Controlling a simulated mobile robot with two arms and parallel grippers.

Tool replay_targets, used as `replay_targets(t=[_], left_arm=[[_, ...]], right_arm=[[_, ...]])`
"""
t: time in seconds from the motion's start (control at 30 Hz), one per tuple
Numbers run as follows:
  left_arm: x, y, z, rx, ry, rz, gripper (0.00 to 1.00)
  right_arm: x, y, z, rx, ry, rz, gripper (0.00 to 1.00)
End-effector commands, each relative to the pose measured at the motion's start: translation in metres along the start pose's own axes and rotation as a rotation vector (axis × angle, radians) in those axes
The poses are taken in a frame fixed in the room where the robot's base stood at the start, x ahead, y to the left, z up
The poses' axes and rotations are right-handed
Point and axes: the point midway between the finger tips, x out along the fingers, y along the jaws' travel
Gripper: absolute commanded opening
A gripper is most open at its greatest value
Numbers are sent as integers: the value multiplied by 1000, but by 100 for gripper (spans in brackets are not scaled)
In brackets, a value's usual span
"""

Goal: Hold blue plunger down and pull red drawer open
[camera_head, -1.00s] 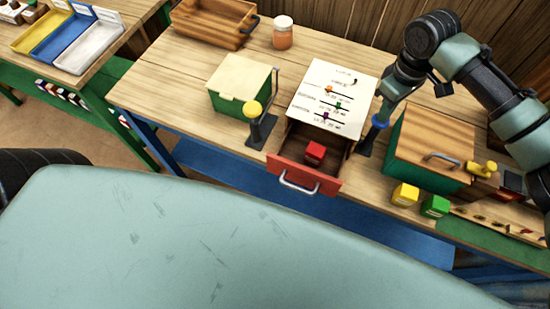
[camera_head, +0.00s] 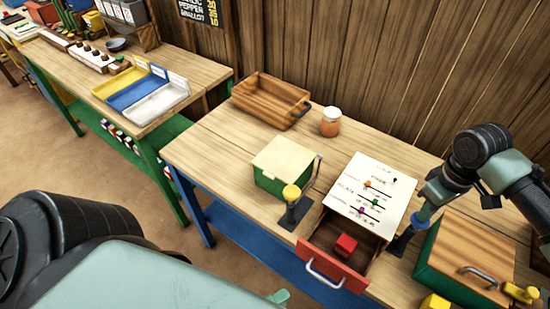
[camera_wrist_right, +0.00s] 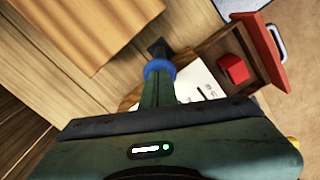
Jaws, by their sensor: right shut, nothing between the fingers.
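The red drawer (camera_head: 334,269) of the white-topped cabinet (camera_head: 370,205) stands pulled out, with its metal handle at the front and a red block (camera_head: 345,245) inside. It also shows in the wrist view (camera_wrist_right: 268,45). The blue plunger (camera_head: 422,217) stands on a dark base right of the cabinet. My right gripper (camera_head: 428,203) is shut and empty, its fingertips on or right above the blue top, as in the wrist view (camera_wrist_right: 158,78). My left arm fills the lower left. Only a small greenish tip, possibly my left gripper (camera_head: 278,296), shows; its jaws are hidden.
A yellow-topped plunger (camera_head: 291,194) and a green box (camera_head: 283,170) stand left of the cabinet. A wooden-lidded green box (camera_head: 465,255) stands to the right. A wooden tray (camera_head: 270,100) and a jar (camera_head: 330,122) are at the back.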

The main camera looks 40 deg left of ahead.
Motion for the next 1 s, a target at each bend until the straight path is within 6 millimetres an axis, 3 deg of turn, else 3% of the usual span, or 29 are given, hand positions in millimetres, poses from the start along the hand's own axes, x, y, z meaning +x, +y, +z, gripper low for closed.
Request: replay_targets(t=[0.77,1.0], left_arm=[[-11,-57,-5,0,0,0,34],[-11,-54,-5,0,0,0,34]], right_arm=[[-54,0,0,0,0,-1,0],[-67,0,0,-1,1,0,0]])
